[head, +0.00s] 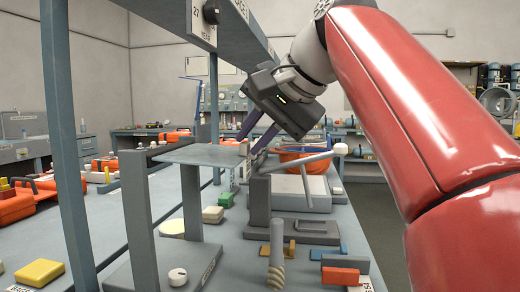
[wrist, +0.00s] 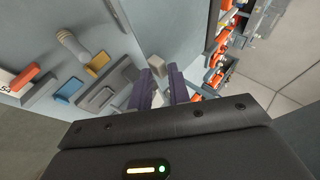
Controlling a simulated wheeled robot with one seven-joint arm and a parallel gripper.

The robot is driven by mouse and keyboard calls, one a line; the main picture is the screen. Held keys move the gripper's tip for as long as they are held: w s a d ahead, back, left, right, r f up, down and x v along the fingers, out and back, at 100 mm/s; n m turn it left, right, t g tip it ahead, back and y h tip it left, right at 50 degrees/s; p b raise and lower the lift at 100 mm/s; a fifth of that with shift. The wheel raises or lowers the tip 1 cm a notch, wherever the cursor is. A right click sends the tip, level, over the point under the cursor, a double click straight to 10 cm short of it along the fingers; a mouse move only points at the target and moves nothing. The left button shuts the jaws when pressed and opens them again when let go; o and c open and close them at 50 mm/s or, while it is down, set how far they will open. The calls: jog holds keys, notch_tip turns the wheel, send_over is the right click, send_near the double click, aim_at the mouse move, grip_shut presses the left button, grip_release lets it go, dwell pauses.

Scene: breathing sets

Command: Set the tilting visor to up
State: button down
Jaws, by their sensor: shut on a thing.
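The tilting visor looks to be the flat grey plate (head: 203,154) between two grey posts on a base; it lies roughly level in the head view. A grey plate surface (wrist: 165,28), likely the same visor, fills the upper middle of the wrist view. My gripper (head: 246,148) reaches down from the right, its dark purple fingers at the plate's right edge. It is shut on the visor's edge part; a small pale tab (wrist: 157,64) shows by the fingertips (wrist: 162,82). The exact contact is partly hidden.
A grey stand with a white-knobbed lever (head: 308,159) stands close right of my gripper. A striped handle (head: 277,252) and red block (head: 341,275) are nearer. An overhead beam (head: 180,22) and upright post (head: 62,130) stand left. An orange bowl (head: 300,156) is behind.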

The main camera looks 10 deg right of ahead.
jog(key=shift+w+a+r, duration=0.25)
jog(key=shift+a+r, duration=0.05)
jog(key=shift+a, duration=0.3)
jog(key=c, duration=1.8)
grip_release()
jog(key=o, duration=0.3)
jog(key=shift+w+a+f, duration=0.1)
jog(key=shift+a+f, duration=0.05)
jog(key=shift+a, duration=0.15)
jog(key=shift+o, duration=0.3)
jog(key=shift+a, duration=0.2)
jog(key=v, duration=0.8)
jog(key=shift+d, duration=0.45)
